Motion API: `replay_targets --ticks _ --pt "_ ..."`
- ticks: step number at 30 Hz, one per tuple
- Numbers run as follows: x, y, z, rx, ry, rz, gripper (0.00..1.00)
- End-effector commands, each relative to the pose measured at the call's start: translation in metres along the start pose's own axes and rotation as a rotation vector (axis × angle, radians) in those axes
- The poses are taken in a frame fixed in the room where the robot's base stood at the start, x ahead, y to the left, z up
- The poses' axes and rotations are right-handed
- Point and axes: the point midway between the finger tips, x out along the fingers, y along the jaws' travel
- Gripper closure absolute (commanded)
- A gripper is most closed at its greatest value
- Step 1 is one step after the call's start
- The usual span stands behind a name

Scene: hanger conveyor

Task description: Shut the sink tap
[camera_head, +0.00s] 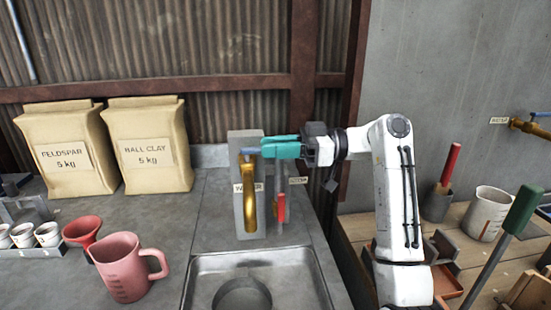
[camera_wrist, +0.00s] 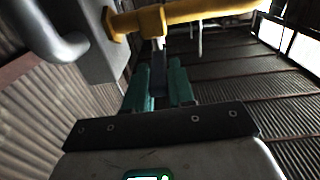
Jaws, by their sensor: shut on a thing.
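The sink tap is a brass spout (camera_head: 249,200) on a grey upright plate with a "WATER" label, at the back edge of the sink (camera_head: 197,295). Its brass pipe (camera_wrist: 205,12) crosses the top of the wrist view. A blue lever (camera_head: 250,151) sticks out near the top of the tap, pointing right. My gripper (camera_head: 270,148), with green fingers, reaches in from the right and is shut on the lever. In the wrist view the dark blue lever (camera_wrist: 158,75) lies between the fingers. I cannot tell whether water runs from the spout.
A red handle (camera_head: 281,207) hangs just right of the tap, below my gripper. A pink jug (camera_head: 122,268) and a red funnel (camera_head: 81,229) stand left of the sink. Feldspar (camera_head: 68,150) and ball clay (camera_head: 148,146) bags stand behind. A cluttered wooden bench (camera_head: 358,229) is on the right.

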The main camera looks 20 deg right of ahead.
Motion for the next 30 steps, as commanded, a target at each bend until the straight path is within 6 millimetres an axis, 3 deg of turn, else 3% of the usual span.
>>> replay_targets --ticks 19,20,26,30 --pt "0.0004 0.0014 0.0014 0.003 -0.002 -0.052 1.0" --pt "0.0004 0.0014 0.0014 0.003 -0.002 -0.052 0.76" --pt "0.0005 0.0013 0.0011 0.002 -0.001 -0.052 0.56" --pt "0.0005 0.0013 0.0008 0.002 -0.001 -0.052 0.55"
